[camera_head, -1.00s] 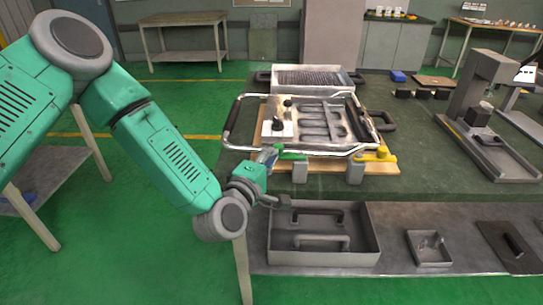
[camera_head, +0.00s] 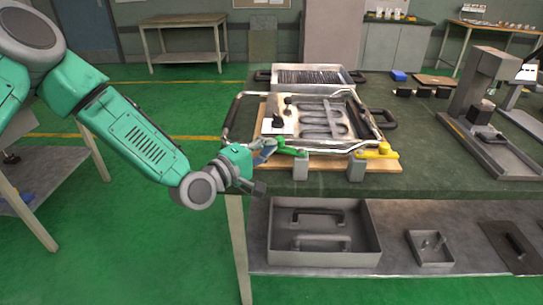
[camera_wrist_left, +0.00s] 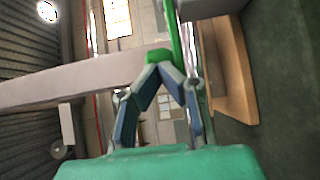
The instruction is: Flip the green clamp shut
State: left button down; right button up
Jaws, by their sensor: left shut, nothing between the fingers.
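The green clamp (camera_head: 288,148) is at the front left of the metal frame (camera_head: 228,122) on the workbench, with its handle tilted slightly. My left gripper (camera_head: 270,147) is just left of it. Its blue-grey fingers are shut with nothing between them. In the left wrist view the fingertips (camera_wrist_left: 164,70) meet at the green clamp's block and bar (camera_wrist_left: 172,32); they look close or touching, but contact is not certain. A yellow clamp (camera_head: 381,150) is at the frame's front right. My right gripper is not in view.
The frame rests on a wooden board (camera_head: 330,164) with grey blocks (camera_head: 300,167) in front. A shelf below holds a metal bin (camera_head: 325,258). A press-like stand (camera_head: 484,100) is at right. The floor to the left of the bench is open.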

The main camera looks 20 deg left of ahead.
pick_arm(q)
jog(key=m+h, duration=0.1)
jog(key=w+g+h+b, duration=0.1)
jog(key=w+m+g+h, duration=0.1)
jog(key=shift+a+f+m, duration=0.15)
jog(key=shift+a+m, duration=0.1)
jog(key=shift+m, duration=0.05)
jog(key=shift+w+b, duration=0.4)
jog(key=shift+w, duration=0.15)
jog(key=shift+w+d+b, duration=0.15)
jog(key=shift+w+d, duration=0.1)
jog(key=shift+w, duration=0.4)
jog(key=shift+w+d+b, duration=0.2)
jog(key=shift+w+d, duration=0.05)
jog(key=shift+w, duration=0.4)
jog(key=shift+w+d+b, duration=0.15)
jog(key=shift+w+d, duration=0.1)
jog(key=shift+w, duration=0.4)
jog(key=shift+x, duration=1.2)
jog(key=shift+d, duration=0.2)
jog(key=shift+s, duration=0.15)
jog(key=v, duration=1.1)
jog(key=shift+s+a, duration=0.2)
jog(key=shift+a, duration=0.25)
